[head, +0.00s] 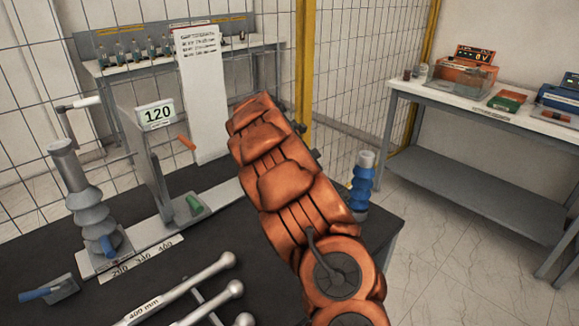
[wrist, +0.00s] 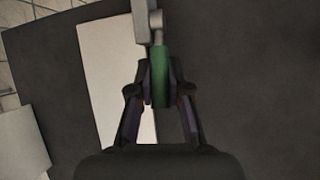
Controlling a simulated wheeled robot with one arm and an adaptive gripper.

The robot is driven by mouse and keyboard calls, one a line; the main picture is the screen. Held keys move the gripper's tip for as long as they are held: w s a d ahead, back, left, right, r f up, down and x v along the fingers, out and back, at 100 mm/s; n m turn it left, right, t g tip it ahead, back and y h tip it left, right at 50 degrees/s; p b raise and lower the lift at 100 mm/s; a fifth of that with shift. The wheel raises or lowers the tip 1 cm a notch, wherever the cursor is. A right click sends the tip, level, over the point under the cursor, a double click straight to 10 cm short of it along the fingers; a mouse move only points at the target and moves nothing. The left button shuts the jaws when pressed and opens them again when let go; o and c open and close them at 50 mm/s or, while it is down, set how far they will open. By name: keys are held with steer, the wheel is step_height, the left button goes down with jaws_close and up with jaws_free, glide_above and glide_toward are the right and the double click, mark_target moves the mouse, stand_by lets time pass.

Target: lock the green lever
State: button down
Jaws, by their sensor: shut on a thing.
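In the wrist view my gripper (wrist: 160,98) has its two fingers closed on either side of a green lever (wrist: 161,72). A grey metal part joins the lever at the top of that view. In the head view my orange arm hides the gripper and the grasp. A green handle (head: 194,205) shows there by the foot of the grey upright, beside the pale base rail (head: 150,232), with no gripper on it. I cannot tell how it relates to the held lever.
A grey ribbed bushing (head: 86,205) stands at the left of the dark table, a blue one (head: 361,185) behind my arm. A "120" sign (head: 156,114) and an orange handle (head: 186,143) are on the upright. Metal rods (head: 185,287) lie in front. A bench (head: 480,122) stands right.

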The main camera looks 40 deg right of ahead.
steer(key=c, duration=1.1)
jaws_free()
steer(key=shift+r, duration=0.1)
steer(key=v, duration=1.1)
steer(key=shift+a+r, duration=0.25)
steer(key=shift+r, duration=0.1)
steer(key=shift+s, duration=0.1)
steer(key=s+a+f+m+g+y+p, duration=0.1)
steer(key=s+a+m, duration=0.7)
steer(key=s+a, duration=1)
steer(key=s+a+f+m+g+y+p, duration=0.2)
steer(key=s+a+m+y, duration=0.3)
steer(key=s+a, duration=1.3)
steer(key=s+m+p, duration=0.1)
steer(key=m, duration=0.2)
steer(key=shift+s+a, duration=0.2)
steer(key=shift+a, duration=0.05)
